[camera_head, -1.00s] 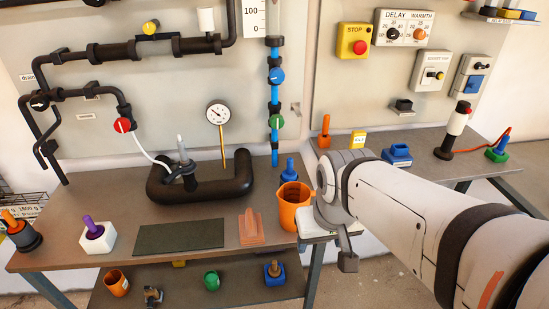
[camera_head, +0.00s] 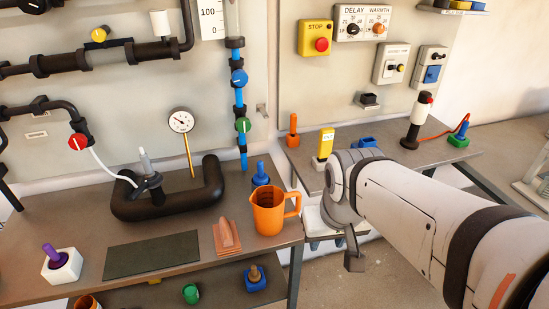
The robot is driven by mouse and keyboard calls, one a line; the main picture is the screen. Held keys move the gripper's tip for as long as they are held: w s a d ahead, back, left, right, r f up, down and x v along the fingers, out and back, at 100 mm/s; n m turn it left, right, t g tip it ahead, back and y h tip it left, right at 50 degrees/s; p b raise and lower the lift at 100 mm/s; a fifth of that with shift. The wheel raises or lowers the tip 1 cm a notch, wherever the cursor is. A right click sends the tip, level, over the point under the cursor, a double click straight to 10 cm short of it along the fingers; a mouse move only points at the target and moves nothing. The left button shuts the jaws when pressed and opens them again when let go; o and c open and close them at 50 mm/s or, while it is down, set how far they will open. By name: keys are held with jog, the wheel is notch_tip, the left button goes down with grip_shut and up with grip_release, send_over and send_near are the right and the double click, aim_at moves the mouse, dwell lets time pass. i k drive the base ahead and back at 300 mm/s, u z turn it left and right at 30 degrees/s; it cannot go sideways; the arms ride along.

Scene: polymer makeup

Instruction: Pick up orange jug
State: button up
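The orange jug (camera_head: 268,211) stands upright at the front right corner of the left table (camera_head: 60,220). Its open mouth faces up and its handle points right, toward my arm. My white arm comes in from the right. The grey parts of my gripper (camera_head: 347,236) hang at its end, to the right of the jug and apart from its handle in the picture. The jug is fully in view. The fingertips are not clear enough to show whether the gripper is open or shut.
Left of the jug are an orange-pink block (camera_head: 227,238) and a dark green mat (camera_head: 152,254). A blue-handled tool (camera_head: 261,175) stands close behind it, near the black pipe (camera_head: 170,205). A second table (camera_head: 385,155) lies behind my arm. A lower shelf holds small items.

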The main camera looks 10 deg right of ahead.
aim_at(268, 201)
jog(key=z, duration=2.05)
jog(key=k, duration=1.55)
jog(key=u, duration=1.15)
jog(key=i, duration=1)
